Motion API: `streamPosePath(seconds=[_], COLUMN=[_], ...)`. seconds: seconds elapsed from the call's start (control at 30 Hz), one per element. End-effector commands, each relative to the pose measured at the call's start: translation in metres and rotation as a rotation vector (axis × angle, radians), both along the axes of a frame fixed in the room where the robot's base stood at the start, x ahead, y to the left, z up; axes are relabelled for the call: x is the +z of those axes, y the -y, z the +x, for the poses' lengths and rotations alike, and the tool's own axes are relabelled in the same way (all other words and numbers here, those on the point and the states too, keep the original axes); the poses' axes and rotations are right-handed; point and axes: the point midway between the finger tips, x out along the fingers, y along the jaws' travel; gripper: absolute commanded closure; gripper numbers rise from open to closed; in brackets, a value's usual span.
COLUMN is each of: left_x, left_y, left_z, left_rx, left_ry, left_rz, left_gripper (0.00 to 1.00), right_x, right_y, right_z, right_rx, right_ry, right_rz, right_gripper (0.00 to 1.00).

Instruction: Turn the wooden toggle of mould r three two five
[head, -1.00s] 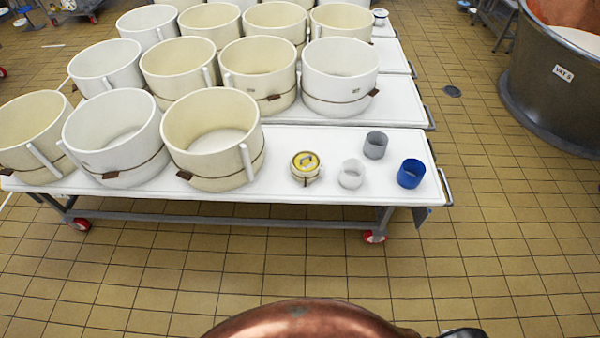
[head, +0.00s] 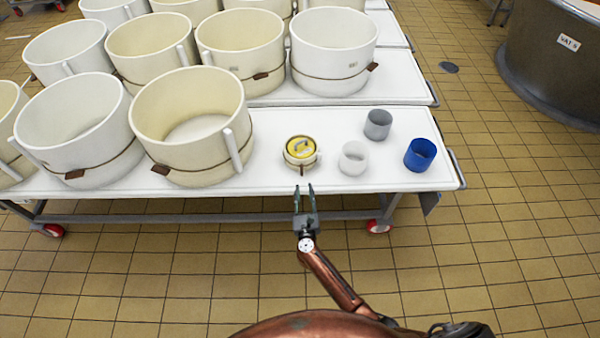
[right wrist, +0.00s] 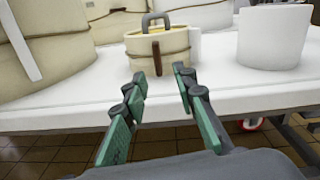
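A small round cream mould (head: 300,152) with a yellow lid and a grey handle stands near the front edge of the white table. In the right wrist view, the small mould (right wrist: 171,47) has a cord around it and a brown wooden toggle (right wrist: 156,56) hanging upright on its near side. I cannot read a number on it. My right gripper (head: 304,190) is open and empty at the table's front edge, just short of the small mould. Its green-padded fingers (right wrist: 160,80) point at the toggle, apart from it. My left gripper is not in view.
A white cup (head: 353,158), a grey cup (head: 378,124) and a blue cup (head: 420,154) stand right of the small mould. A large cream mould (head: 190,125) with its own toggle stands to the left. The table edge (head: 250,190) lies close under my right gripper.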

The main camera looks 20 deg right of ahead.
Motion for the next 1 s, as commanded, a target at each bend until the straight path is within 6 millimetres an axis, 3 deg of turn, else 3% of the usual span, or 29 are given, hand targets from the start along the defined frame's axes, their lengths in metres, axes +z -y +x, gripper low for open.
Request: streamPosePath(seconds=[0.17,0.6,1.0], left_x=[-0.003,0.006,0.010], left_y=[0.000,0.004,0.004], left_z=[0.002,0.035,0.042], left_rx=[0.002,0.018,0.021], left_ry=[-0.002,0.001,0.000], left_rz=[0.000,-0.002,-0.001], left_gripper=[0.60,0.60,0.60], right_x=[0.013,0.012,0.014], right_y=[-0.002,0.015,0.018], right_z=[0.014,0.073,0.084], right_rx=[-0.024,-0.023,-0.023], right_ry=[0.044,0.043,0.042], right_rz=[0.129,0.127,0.128], right_gripper=[0.74,0.74,0.74])
